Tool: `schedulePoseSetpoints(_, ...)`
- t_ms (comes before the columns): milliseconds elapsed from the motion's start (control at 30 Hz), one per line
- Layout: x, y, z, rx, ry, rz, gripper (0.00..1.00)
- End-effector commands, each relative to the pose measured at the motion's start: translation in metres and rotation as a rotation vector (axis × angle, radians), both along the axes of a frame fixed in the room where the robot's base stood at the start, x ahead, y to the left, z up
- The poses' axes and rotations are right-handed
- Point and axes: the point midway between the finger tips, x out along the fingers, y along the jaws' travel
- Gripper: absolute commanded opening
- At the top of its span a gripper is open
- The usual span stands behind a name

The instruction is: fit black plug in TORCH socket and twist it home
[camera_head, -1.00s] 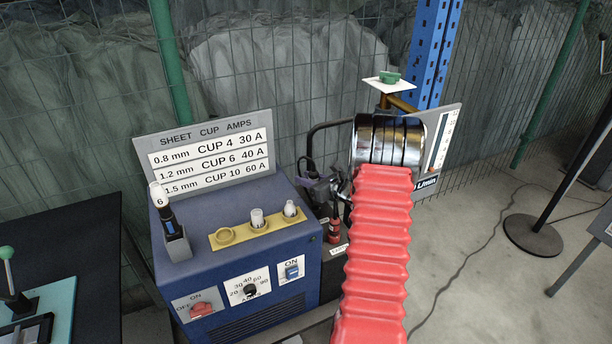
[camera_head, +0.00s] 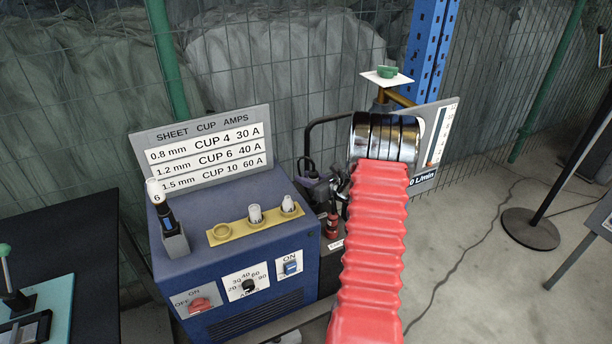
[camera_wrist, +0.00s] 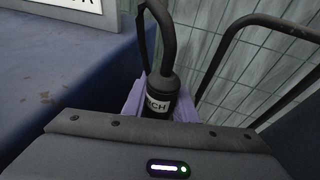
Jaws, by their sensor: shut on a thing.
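The black plug (camera_wrist: 160,84) stands upright in the wrist view, with a thick black cable rising from its top and a white label partly reading "CH". My gripper (camera_wrist: 157,103) is shut on it, with pale purple fingers on both sides. The plug's lower end is hidden behind the dark gripper body. In the head view my gripper (camera_head: 317,184) is small and dark, just right of the blue machine (camera_head: 222,285), partly hidden by my arm. The TORCH socket cannot be made out in either view, so I cannot tell whether the plug touches it.
The blue machine's top carries a yellow cup rack (camera_head: 254,227) and a holder with a white cup marked 6 (camera_head: 156,190). A wire fence runs behind.

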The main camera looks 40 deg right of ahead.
Motion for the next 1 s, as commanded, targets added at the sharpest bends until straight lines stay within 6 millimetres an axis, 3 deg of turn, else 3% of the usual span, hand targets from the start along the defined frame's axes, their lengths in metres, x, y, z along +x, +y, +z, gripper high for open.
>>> schedulePoseSetpoints(500,0.001,0.001,-0.034,-0.001,0.0,0.001,0.01)
schedulePoseSetpoints(1000,0.001,0.001,-0.038,-0.001,-0.001,0.003,0.01)
